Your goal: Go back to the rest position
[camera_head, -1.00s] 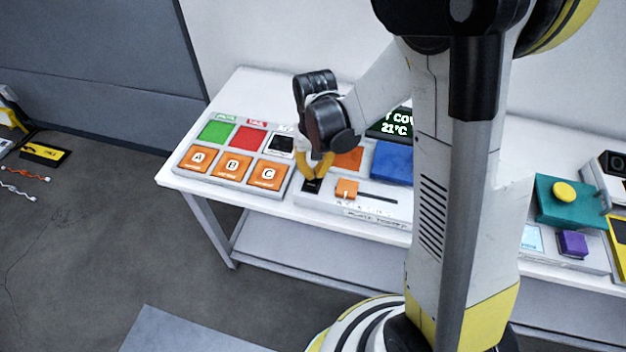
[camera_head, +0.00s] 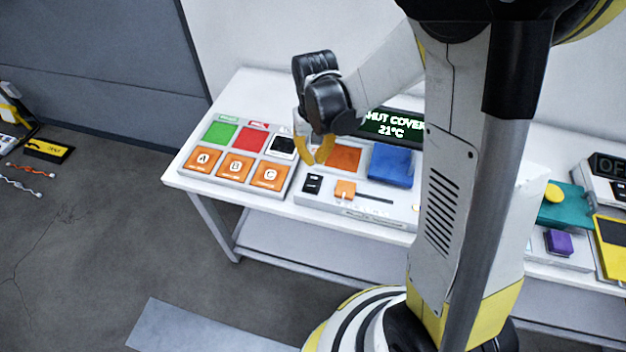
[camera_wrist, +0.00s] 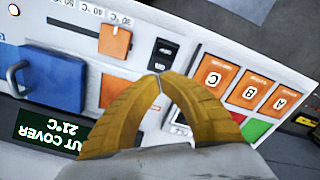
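My gripper (camera_head: 318,160) is above the white control panel (camera_head: 375,217) on the table, near the black switch (camera_head: 313,183) and the orange square (camera_head: 343,157). In the wrist view its two yellow fingers (camera_wrist: 158,76) come together at the tips, with nothing seen between them. The black switch (camera_wrist: 163,54) shows just beyond the fingertips, apart from them as far as I can tell. The blue cover (camera_head: 391,165) with a handle is right of the orange square. A display (camera_head: 392,126) reads "SHUT COVER 21°C", partly hidden by my arm.
A panel at the left has orange A, B and C buttons (camera_head: 235,167) and green and red squares (camera_head: 251,138). At the right are a teal box (camera_head: 567,207), a purple block (camera_head: 558,242) and a yellow device (camera_head: 611,246). A wall stands behind the white table (camera_head: 196,184). Cables (camera_head: 28,170) lie on the floor.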

